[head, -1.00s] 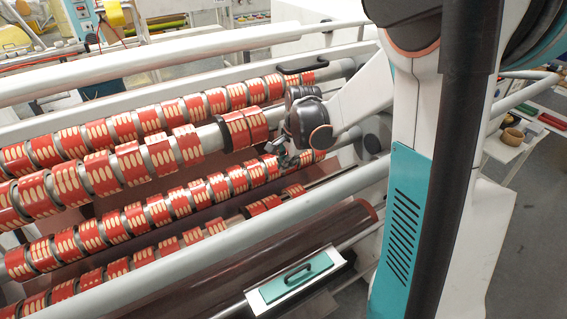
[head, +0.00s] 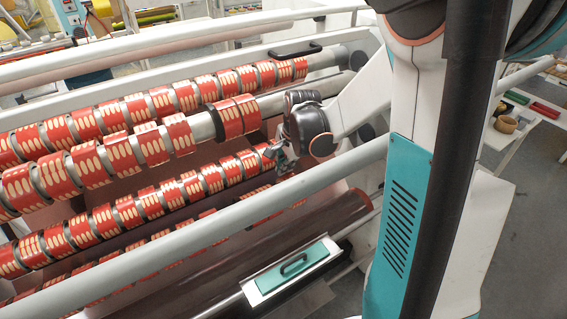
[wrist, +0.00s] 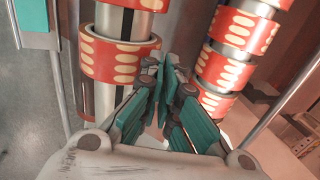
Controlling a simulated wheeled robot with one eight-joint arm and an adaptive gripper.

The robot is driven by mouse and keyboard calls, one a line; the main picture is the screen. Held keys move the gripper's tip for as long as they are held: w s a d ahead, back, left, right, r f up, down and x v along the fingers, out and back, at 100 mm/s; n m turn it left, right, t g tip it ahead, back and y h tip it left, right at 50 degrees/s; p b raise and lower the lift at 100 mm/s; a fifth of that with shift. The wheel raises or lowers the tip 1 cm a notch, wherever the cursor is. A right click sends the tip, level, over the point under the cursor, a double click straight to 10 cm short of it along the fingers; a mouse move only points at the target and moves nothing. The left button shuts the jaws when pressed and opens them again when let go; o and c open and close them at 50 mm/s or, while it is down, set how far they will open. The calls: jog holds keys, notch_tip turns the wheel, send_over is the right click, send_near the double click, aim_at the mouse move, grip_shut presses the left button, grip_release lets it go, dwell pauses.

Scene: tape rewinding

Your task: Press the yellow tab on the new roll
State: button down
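Red tape rolls with cream ovals sit on several grey shafts of the machine. On the second shaft, a pair of rolls (head: 238,116) stands apart at the right end, close to my wrist. My gripper (head: 276,158) hangs below and right of this pair. In the wrist view my gripper (wrist: 167,75) has teal-padded fingers, their tips together with nothing seen between them. A roll (wrist: 120,55) is left of the fingertips and another roll (wrist: 222,68) is right of them. Contact cannot be told. I cannot make out a yellow tab in either view.
A grey front rail (head: 220,218) crosses just below my gripper. A teal cover with a handle (head: 293,266) is below it. A black handle (head: 295,48) sits on the rear beam. A side table with a bowl (head: 506,124) stands at right.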

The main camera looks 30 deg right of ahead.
jog(key=shift+s+f, duration=0.25)
dwell(0.8)
jog(key=c, duration=1.7)
grip_release()
jog(key=v, duration=1.2)
jog(key=shift+s, duration=0.1)
